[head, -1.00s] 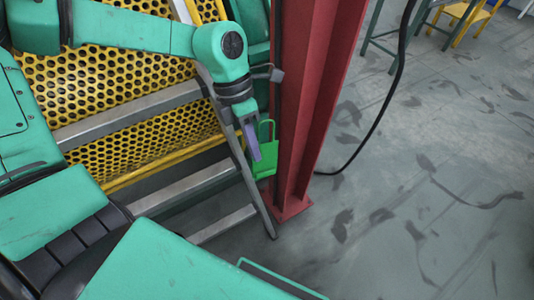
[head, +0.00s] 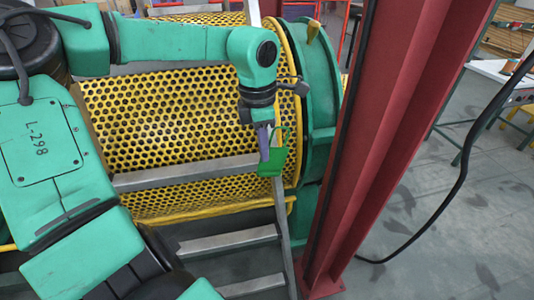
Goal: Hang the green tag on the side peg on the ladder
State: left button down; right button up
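The green tag (head: 271,163), a small flat plate with a thin loop at its top, is at my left gripper (head: 265,155). The gripper's purple fingers point down and appear shut on the tag; the exact grip is hard to see. The tag overlaps the right rail of the grey metal ladder (head: 281,222) in the head view. I cannot tell whether it touches the rail. The side peg cannot be made out near the tag and gripper. My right gripper is not in view.
A yellow perforated guard (head: 150,110) stands behind the ladder, with a green machine frame (head: 322,100) beside it. A red steel column (head: 385,130) rises close to the right of the ladder. A black cable (head: 463,165) hangs over open floor (head: 440,250) further right.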

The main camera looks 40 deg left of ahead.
pick_arm(q)
jog(key=w+a+f, duration=0.2)
jog(key=w+a, duration=0.2)
jog(key=a, duration=0.2)
jog(key=shift+w+a+f, duration=0.15)
jog(key=shift+a+f, duration=0.05)
jog(key=shift+a, duration=0.05)
dwell(0.5)
dwell(0.5)
jog(key=c, duration=1.2)
grip_release()
jog(key=shift+w, duration=0.1)
jog(key=shift+o, duration=1.1)
jog(key=shift+w+f, duration=0.1)
